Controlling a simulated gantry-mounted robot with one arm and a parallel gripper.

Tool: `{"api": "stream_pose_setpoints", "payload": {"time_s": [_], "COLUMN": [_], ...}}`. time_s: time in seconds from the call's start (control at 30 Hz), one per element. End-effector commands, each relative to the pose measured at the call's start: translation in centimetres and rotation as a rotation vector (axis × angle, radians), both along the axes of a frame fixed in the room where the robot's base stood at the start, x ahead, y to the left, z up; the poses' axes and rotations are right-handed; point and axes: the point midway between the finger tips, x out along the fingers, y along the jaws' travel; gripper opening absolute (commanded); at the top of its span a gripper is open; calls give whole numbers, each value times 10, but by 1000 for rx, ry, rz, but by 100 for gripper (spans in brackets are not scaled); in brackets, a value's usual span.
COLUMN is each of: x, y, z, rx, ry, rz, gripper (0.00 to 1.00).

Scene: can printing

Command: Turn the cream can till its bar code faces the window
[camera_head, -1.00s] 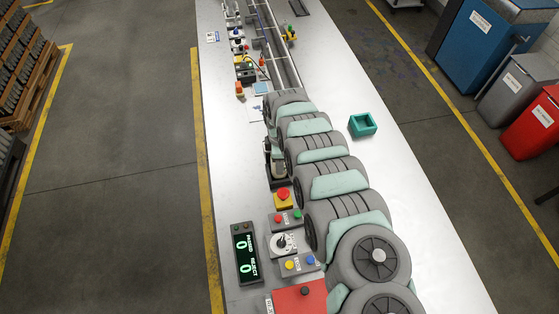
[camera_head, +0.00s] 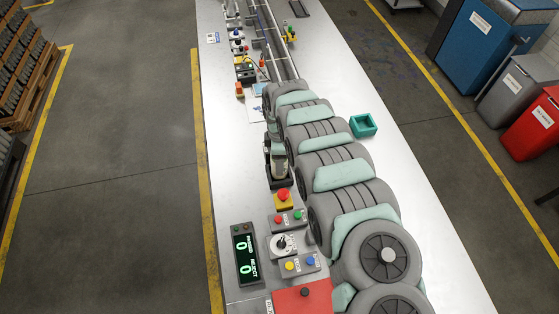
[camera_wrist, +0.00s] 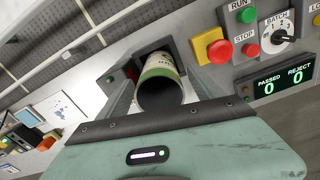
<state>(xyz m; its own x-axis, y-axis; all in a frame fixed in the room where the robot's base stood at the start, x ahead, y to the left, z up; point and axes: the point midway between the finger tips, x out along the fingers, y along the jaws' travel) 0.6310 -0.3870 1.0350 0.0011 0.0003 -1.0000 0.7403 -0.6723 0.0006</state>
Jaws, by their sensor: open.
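The cream can (camera_wrist: 162,71) has a green band and sits in a dark station holder. In the wrist view its open dark mouth points toward the camera. No bar code shows on the part of its side that I can see. My gripper (camera_wrist: 160,85) is open, with one finger on each side of the can; I cannot tell whether either finger touches it. In the head view the can (camera_head: 279,162) stands in the dark station (camera_head: 279,179) left of my arm, which partly hides the gripper. I cannot make out the window clearly.
A red stop button on a yellow box (camera_head: 283,197), a control panel (camera_head: 285,243) and a counter display (camera_head: 246,254) reading 0 and 0 stand near the can. A teal open box (camera_head: 362,125) stands right of my arm. Rails (camera_head: 277,47) run behind.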

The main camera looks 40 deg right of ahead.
Motion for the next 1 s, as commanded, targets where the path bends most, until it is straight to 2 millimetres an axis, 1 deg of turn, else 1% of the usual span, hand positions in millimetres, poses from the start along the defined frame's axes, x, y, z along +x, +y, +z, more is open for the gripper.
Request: {"api": "stream_pose_setpoints", "payload": {"time_s": [0.03, 0.3, 0.5, 0.7, 1.0], "x": [-1, -1, 0, -1, -1], "y": [-2, -2, -2, 0, 0], "z": [8, 48, 72, 82, 83], "rx": [-4, -4, -4, -1, 0], "ry": [2, 2, 0, 2, 1], "rz": [0, 0, -1, -1, -1], "gripper": [77, 77, 77, 77, 77]}}
